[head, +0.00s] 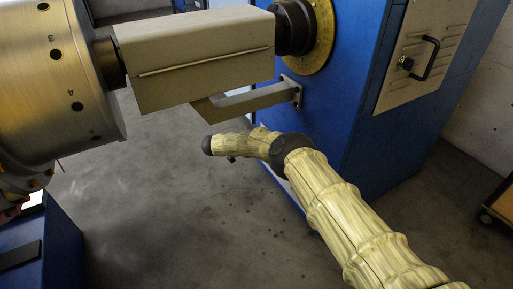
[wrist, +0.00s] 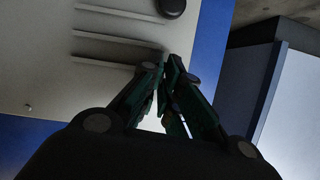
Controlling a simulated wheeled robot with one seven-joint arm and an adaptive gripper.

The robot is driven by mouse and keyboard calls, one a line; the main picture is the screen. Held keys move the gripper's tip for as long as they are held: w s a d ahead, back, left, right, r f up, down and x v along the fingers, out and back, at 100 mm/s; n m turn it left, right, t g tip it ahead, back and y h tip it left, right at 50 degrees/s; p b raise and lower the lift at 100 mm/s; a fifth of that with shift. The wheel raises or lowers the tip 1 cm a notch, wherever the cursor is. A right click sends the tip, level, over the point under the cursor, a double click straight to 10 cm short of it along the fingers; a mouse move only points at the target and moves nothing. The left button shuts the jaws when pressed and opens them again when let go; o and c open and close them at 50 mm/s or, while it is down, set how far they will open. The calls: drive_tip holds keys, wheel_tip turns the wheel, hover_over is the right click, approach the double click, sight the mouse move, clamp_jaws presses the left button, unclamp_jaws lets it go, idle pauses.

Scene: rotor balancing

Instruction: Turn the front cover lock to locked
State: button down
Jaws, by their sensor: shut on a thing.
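In the wrist view my gripper (wrist: 165,65) has its two green-and-black fingers closed together at the tips. The tips are against a grey louvred panel (wrist: 60,75), on a small pale piece (wrist: 151,56) that appears to be the front cover lock. The fingers hide most of it, and I cannot read its turn position. A black round part (wrist: 171,7) sits just above on the same panel. In the head view my gripper does not show; only my arm in its yellow sleeve is seen.
In the head view a blue machine cabinet (head: 335,100) carries a grey vented panel with a black handle (head: 428,60). A pale shaft block (head: 195,60) and bracket (head: 250,102) overhang my arm. A large metal rotor (head: 50,75) is at left. Grey floor (head: 160,215) is clear below.

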drive_tip(key=shift+n+b, duration=0.4)
idle(0.3)
drive_tip(key=c, duration=1.6)
unclamp_jaws()
drive_tip(key=shift+a, duration=0.1)
drive_tip(key=shift+c, duration=0.2)
drive_tip(key=v, duration=1.2)
drive_tip(key=shift+w, duration=0.25)
